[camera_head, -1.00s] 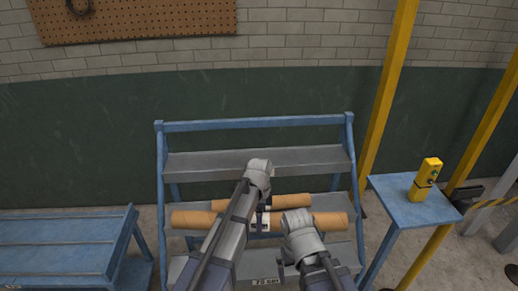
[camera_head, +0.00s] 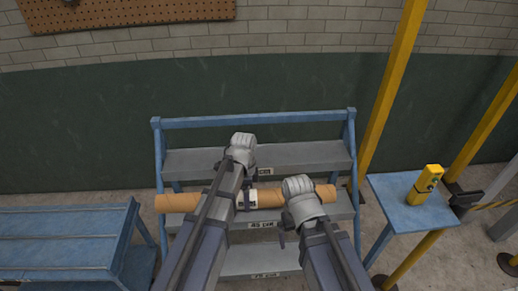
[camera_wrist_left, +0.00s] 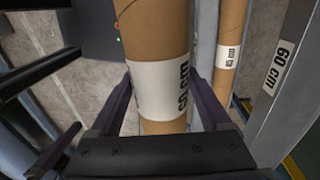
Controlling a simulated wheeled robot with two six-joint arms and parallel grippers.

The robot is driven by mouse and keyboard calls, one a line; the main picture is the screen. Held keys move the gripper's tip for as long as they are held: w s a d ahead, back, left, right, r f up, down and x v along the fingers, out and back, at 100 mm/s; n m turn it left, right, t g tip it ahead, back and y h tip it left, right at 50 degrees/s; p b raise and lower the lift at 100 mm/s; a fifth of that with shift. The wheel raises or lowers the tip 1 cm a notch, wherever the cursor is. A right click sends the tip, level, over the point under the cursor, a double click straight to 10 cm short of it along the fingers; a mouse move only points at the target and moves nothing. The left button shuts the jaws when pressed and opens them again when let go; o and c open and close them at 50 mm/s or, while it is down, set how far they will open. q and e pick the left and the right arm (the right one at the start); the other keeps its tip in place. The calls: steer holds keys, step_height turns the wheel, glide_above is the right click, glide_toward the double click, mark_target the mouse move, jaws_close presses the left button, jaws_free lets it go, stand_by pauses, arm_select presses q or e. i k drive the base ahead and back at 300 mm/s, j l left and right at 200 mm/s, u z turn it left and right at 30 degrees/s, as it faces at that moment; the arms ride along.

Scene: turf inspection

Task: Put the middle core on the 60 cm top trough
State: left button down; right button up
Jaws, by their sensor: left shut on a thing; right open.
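A long brown cardboard core (camera_head: 177,203) with a white label lies level across the rack front in the head view. My left gripper (camera_head: 246,198) is shut around its labelled middle. In the left wrist view the core (camera_wrist_left: 162,35) stands between the fingers; its label seems to read 60 cm. The top trough (camera_head: 305,155) is empty, its tag partly covered by my left arm; a 60 cm tag (camera_wrist_left: 277,67) shows in the left wrist view. A thinner labelled core (camera_wrist_left: 228,45) lies beyond the held one.
The blue rack (camera_head: 255,121) also has a middle trough (camera_head: 340,212) tagged 45 cm and a bottom one (camera_head: 265,262). A blue bench (camera_head: 60,240) stands left. A small blue table (camera_head: 395,212) with a yellow device (camera_head: 424,185) and yellow posts (camera_head: 393,80) stand right.

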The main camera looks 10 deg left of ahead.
mark_target(258, 157)
steer(key=i, duration=1.15)
